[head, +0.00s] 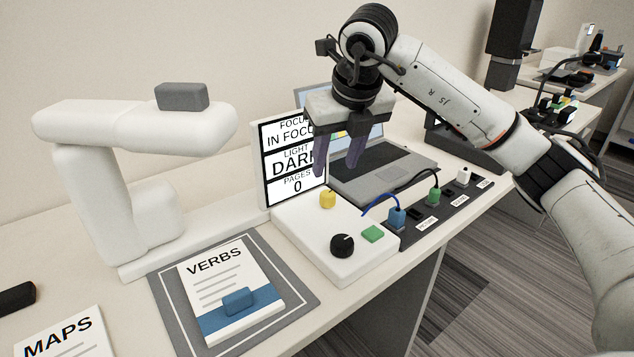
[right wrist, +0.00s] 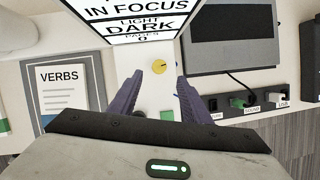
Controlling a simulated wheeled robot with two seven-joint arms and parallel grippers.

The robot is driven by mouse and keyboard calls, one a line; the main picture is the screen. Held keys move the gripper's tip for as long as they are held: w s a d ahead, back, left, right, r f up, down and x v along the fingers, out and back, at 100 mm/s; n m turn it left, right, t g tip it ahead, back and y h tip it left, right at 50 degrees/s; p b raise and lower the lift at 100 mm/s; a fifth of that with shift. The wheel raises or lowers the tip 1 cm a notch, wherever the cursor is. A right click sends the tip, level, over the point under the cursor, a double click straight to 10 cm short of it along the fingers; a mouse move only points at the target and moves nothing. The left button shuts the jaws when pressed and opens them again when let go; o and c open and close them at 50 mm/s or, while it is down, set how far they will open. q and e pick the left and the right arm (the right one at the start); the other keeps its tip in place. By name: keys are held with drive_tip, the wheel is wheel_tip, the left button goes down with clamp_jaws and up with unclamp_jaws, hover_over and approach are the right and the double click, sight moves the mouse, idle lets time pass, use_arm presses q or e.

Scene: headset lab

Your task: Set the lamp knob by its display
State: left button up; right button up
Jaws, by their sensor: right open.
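The display (head: 294,160) stands upright behind the control box and reads "IN FOCUS", "LIGHT DARK" and "PAGES 0". The white control box (head: 315,247) carries a yellow knob (head: 327,199), a black knob (head: 342,245) and a green button (head: 372,234). No label shows which knob is the lamp's. My right gripper (head: 336,170) is open and empty, above the back of the box, fingers pointing down. In the right wrist view the yellow knob (right wrist: 159,66) appears between and just beyond the fingertips. My left gripper is not in view.
A white overhead stand (head: 95,190) with a grey block (head: 182,96) is at left. A VERBS booklet (head: 225,285) bearing a blue block (head: 238,301) lies on a grey mat (head: 168,303). A laptop (head: 385,170) and a cabled socket strip (head: 450,211) are at right.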

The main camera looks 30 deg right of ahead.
sight(328, 194)
drive_tip(key=x, duration=0.5)
drive_tip(key=b+x, duration=0.1)
drive_tip(key=x, duration=0.2)
drive_tip(key=shift+s+f, duration=0.25)
drive_tip(key=shift+f, duration=0.05)
drive_tip(key=shift+w+f, duration=0.25)
drive_tip(key=shift+f, duration=0.25)
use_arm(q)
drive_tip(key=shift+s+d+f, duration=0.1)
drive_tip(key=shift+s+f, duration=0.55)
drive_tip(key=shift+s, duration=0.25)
use_arm(e)
drive_tip(key=c, duration=1)
drive_tip(key=shift+c, duration=0.2)
